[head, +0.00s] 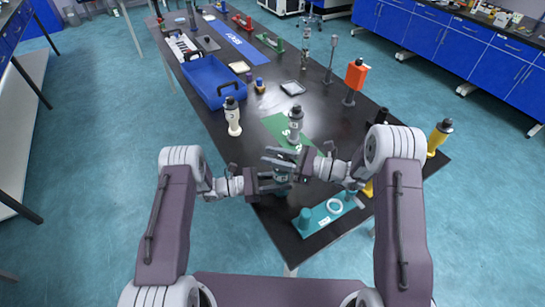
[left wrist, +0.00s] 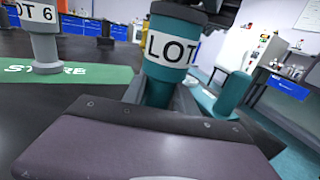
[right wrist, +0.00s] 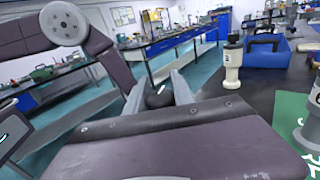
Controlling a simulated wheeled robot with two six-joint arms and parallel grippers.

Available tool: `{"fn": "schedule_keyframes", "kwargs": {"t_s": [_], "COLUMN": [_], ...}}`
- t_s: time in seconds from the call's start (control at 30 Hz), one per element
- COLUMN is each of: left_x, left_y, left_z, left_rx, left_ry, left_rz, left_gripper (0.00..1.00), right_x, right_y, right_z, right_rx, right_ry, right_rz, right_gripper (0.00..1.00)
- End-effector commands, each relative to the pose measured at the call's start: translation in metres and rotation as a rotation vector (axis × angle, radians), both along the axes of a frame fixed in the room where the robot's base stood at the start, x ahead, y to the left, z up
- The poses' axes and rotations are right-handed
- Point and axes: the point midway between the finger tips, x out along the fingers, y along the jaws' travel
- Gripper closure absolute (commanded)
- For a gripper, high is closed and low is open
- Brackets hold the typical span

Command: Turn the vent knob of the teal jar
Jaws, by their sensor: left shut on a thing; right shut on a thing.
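The teal jar (left wrist: 167,50), with a white label reading LOT, stands between the fingers of my left gripper (left wrist: 162,95), which is shut on its body. In the head view my left gripper (head: 285,181) is near the table's front, and the grippers hide most of the jar. My right gripper (head: 272,160) is just above the left one. In the right wrist view a black vent knob (right wrist: 158,97) sits between the fingers of my right gripper (right wrist: 158,88), which is shut on it. How far the knob is turned cannot be told.
A grey jar (head: 295,122) stands on the green STORE mat (head: 275,124) just behind. A cream jar (head: 233,118) and a blue bin (head: 217,90) are at the left. A teal plate (head: 322,222) with a white ring lies at the front. A yellow jar (head: 438,138) stands at the right edge.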

Motion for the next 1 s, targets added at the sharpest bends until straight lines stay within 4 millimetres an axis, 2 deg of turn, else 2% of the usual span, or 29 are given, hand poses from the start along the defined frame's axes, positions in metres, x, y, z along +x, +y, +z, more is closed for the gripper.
{"fn": "schedule_keyframes", "kwargs": {"t_s": [0.13, 0.3, 0.63, 0.67, 0.7, 0.73, 1.0], "left_x": [-0.0005, -0.0006, -0.0003, -0.0003, -0.0003, -0.0003, -0.0004], "left_y": [-0.0004, -0.0005, -0.0005, -0.0004, -0.0004, -0.0004, -0.0003], "left_z": [-0.0004, -0.0005, -0.0005, -0.0005, -0.0005, -0.0005, -0.0005], "left_rx": [0.001, 0.001, 0.001, 0.001, 0.001, 0.001, 0.001], "left_ry": [0.0, 0.0, 0.0, 0.0, 0.0, 0.0, 0.0], "left_rz": [-0.002, -0.002, -0.001, -0.001, -0.001, -0.001, -0.001], "left_gripper": [1.0, 1.0, 1.0, 1.0, 1.0, 1.0, 1.0], "right_x": [0.0027, 0.0065, 0.0076, 0.0076, 0.0076, 0.0076, 0.0075], "right_y": [-0.0003, -0.0023, -0.0034, -0.0035, -0.0035, -0.0035, -0.0038], "right_z": [0.0005, 0.0003, 0.0002, 0.0002, 0.0003, 0.0002, 0.0], "right_rx": [0.001, -0.001, -0.002, -0.002, -0.002, -0.002, -0.002], "right_ry": [0.005, 0.0, -0.002, -0.002, -0.002, -0.002, -0.001], "right_rz": [-0.161, -0.272, -0.29, -0.289, -0.289, -0.289, -0.289], "right_gripper": [1.0, 1.0, 1.0, 0.62, 0.51, 0.48, 0.48]}}
